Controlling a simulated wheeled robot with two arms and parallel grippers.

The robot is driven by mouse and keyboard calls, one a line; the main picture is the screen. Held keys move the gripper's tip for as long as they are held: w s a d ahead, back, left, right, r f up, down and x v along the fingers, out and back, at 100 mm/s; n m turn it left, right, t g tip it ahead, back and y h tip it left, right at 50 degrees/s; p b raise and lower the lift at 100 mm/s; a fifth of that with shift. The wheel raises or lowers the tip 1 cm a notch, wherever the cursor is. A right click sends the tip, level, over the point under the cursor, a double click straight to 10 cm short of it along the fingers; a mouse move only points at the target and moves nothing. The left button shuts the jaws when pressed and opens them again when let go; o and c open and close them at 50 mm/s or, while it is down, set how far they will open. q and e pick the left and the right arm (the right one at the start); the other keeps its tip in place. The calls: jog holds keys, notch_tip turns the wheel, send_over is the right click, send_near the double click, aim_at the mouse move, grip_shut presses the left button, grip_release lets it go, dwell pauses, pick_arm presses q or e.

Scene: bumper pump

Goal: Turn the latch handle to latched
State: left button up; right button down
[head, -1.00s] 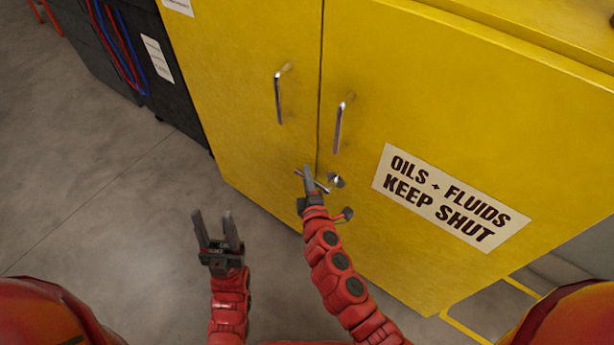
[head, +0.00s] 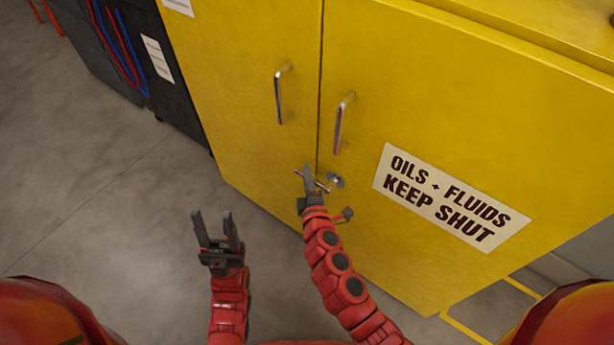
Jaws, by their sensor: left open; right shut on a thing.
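The latch handle (head: 324,187) is a small metal bar on a round pivot (head: 335,180), low on the yellow cabinet's right door beside the door seam. It slants up to the left across the seam. My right gripper (head: 309,176) is shut on the latch handle, and its fingers hide part of the bar. My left gripper (head: 216,225) is open and empty, over the floor to the left of the cabinet.
The yellow cabinet (head: 235,130) has two shut doors with pull handles (head: 280,95) and (head: 341,125) above the latch. A sign (head: 450,200) is on the right door. A dark cabinet (head: 100,50) stands at the left. The floor (head: 90,200) at left is clear.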

jog(key=shift+r+p, duration=0.1)
jog(key=shift+p, duration=0.55)
jog(key=n+g+p, duration=0.1)
jog(key=p, duration=0.3)
jog(key=f+n+g+h+p, duration=0.1)
jog(key=g+p, duration=0.1)
jog(key=p, duration=0.3)
jog(key=shift+s+d+f+h+p, duration=0.15)
jog(key=shift+s+f+h+p, duration=0.05)
jog(key=shift+f+h+p, duration=0.1)
jog(key=shift+s+d+f+n+g+h+p, duration=0.6)
jog(key=shift+d+f+n+g+h+p, duration=0.3)
jog(key=shift+g+h, duration=0.35)
jog(key=shift+s+d+f+n+g+h+p, duration=0.6)
jog(key=shift+d+f+n+g+h+p, duration=0.2)
jog(key=shift+n+g+h+p, duration=0.45)
jog(key=shift+s+d+f+n+g+h+p, duration=0.7)
jog(key=shift+f+n+g+h+p, duration=0.25)
jog(key=shift+h, duration=0.45)
jog(key=shift+d, duration=0.2)
